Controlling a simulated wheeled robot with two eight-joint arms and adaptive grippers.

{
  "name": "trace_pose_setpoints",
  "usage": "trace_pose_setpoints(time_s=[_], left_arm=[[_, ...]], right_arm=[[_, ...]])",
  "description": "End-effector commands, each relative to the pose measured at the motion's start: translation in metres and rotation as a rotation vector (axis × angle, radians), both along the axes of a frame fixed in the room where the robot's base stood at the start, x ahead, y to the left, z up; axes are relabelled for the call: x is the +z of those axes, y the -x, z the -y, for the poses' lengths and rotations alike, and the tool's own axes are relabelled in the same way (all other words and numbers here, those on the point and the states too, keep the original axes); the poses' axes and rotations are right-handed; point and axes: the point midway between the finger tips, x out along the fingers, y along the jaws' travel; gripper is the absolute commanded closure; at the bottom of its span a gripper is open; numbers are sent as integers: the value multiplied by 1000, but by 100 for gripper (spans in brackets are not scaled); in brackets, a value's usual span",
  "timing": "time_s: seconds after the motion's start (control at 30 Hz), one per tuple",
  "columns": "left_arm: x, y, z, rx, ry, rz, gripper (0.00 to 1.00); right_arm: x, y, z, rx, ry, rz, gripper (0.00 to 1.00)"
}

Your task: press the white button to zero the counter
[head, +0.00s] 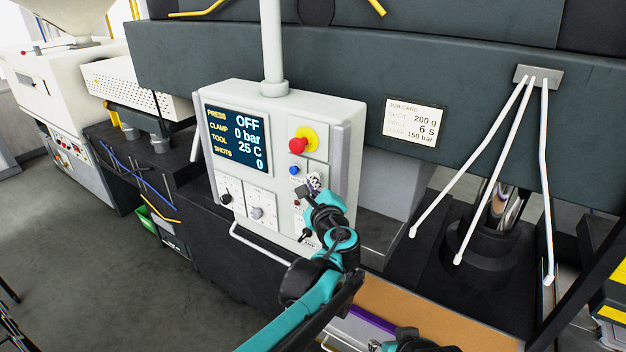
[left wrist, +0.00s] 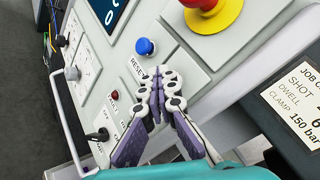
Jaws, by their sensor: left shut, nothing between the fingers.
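The control panel (head: 345,112) is a pale box on a post; its screen (head: 236,137) reads OFF, 0 bar, 25 C and SHOTS 0. My left gripper (head: 314,182) is shut and empty in front of the panel's right column, below the blue button (head: 295,170). In the left wrist view its fingertips (left wrist: 160,74) are together, just right of the RESET label under the blue button (left wrist: 145,47). I cannot make out a white button; the fingers cover part of the panel there. Whether the tips touch the panel is unclear.
A red mushroom button on a yellow base (head: 303,141) is above the blue one. A small red lamp (left wrist: 115,95) marked FAULT and a black switch (left wrist: 98,135) lie left of the fingers. A handle rail (head: 262,243) runs along the panel's lower edge.

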Motion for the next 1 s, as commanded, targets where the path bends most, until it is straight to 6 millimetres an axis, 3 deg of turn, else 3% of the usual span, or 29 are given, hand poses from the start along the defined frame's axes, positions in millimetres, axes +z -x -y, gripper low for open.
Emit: trace_pose_setpoints(time_s=[1.0], left_arm=[[0,16,-11,0,0,0,100]], right_arm=[[-1,0,0,0,0,0,60]])
